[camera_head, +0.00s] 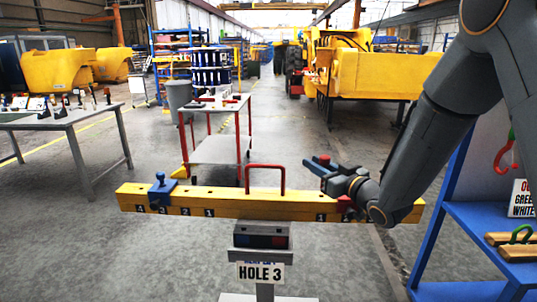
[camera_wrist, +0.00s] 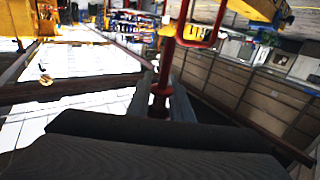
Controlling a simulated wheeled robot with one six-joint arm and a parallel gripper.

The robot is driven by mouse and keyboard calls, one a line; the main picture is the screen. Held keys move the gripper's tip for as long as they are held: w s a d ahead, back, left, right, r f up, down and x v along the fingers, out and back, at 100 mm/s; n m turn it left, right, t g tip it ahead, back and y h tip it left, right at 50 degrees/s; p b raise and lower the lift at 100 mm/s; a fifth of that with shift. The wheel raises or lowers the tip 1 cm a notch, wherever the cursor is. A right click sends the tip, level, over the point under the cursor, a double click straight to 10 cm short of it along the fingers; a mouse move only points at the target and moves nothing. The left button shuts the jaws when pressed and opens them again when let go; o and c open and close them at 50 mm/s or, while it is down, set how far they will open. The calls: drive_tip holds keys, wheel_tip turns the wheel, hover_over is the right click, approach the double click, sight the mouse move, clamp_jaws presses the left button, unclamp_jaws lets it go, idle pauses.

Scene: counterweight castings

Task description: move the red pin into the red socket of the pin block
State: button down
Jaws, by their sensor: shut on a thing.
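My gripper (camera_head: 318,170) is at the right half of a long yellow beam (camera_head: 215,199), just above it. In the wrist view my gripper (camera_wrist: 162,88) has its two dark fingers shut around a red upright piece (camera_wrist: 170,50), which looks like the red pin. Its red top (camera_head: 324,160) shows small between the fingers in the head view. A small red piece (camera_head: 345,201) shows below the gripper at the beam, mostly hidden. A dark block (camera_head: 261,236) with a blue left part and a red right part sits under the beam's middle. I cannot make out a socket opening.
A blue knobbed piece (camera_head: 160,190) straddles the beam's left part. A red handle (camera_head: 265,179) rises at the beam's middle. A "HOLE 3" card (camera_head: 261,272) hangs in front. A blue shelf (camera_head: 480,220) stands right, a grey table (camera_head: 70,118) left, a red-framed cart (camera_head: 218,150) behind.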

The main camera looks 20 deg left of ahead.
sight(270, 227)
drive_tip(key=s+a+r+n+g+y, duration=0.3)
drive_tip(key=s+a+r+n+g, duration=0.1)
drive_tip(key=a, duration=0.8)
drive_tip(key=s+n+g, duration=0.1)
drive_tip(key=s+g, duration=0.1)
drive_tip(key=s, duration=0.1)
drive_tip(key=shift+s+r+g+y, duration=0.35)
drive_tip(key=shift+r+g+y, duration=0.05)
drive_tip(key=shift+d, duration=0.15)
drive_tip(key=shift+f+b, duration=6.45)
drive_tip(key=shift+f, duration=4.85)
drive_tip(key=c, duration=1.5)
unclamp_jaws()
